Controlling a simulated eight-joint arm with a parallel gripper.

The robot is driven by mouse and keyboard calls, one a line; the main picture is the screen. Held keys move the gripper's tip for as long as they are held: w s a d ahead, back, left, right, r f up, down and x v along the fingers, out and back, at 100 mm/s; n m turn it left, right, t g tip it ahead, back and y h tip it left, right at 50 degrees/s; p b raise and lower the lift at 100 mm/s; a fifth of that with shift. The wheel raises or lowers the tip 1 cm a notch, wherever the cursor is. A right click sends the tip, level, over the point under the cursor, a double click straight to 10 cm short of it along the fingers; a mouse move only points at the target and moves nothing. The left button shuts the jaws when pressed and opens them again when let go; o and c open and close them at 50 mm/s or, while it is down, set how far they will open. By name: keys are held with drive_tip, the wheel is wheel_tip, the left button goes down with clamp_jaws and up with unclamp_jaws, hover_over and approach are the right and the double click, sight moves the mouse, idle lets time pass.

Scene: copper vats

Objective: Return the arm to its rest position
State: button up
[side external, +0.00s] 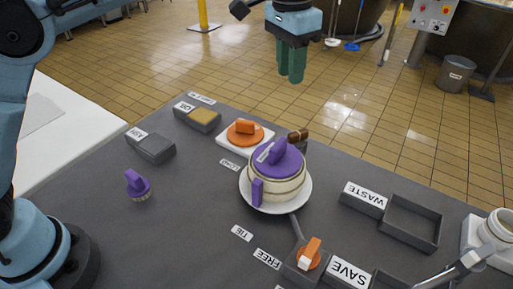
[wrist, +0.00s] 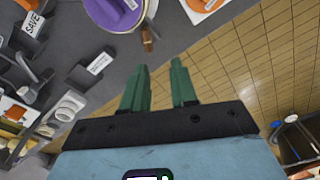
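My gripper (side external: 291,66) hangs in the air past the far edge of the grey table, above the tiled floor. Its two green fingers point down. In the wrist view the fingers (wrist: 160,85) stand apart with nothing between them, so the gripper is open and empty. My blue arm shows at the left of the side view.
A purple-topped round pot (side external: 275,188) sits on a white plate (side external: 302,200). A purple-handled brush (side external: 138,184) stands at left. An orange-handled piece (side external: 245,132) rests on a white slab. Grey trays (side external: 410,222) line the table. Vats stand behind.

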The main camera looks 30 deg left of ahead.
drive_tip(key=s+a+f+n+t, duration=0.2)
drive_tip(key=s+a+n+t, duration=0.2)
drive_tip(key=s+a, duration=1)
drive_tip(key=s+a+f+n+t, duration=0.1)
drive_tip(key=s+a+f+t, duration=0.1)
drive_tip(key=s+a+f, duration=0.2)
wheel_tip(320, 180, down, 3)
drive_tip(key=shift+s+a+r, duration=0.1)
drive_tip(key=shift+s+a, duration=0.2)
drive_tip(key=shift+a, duration=0.7)
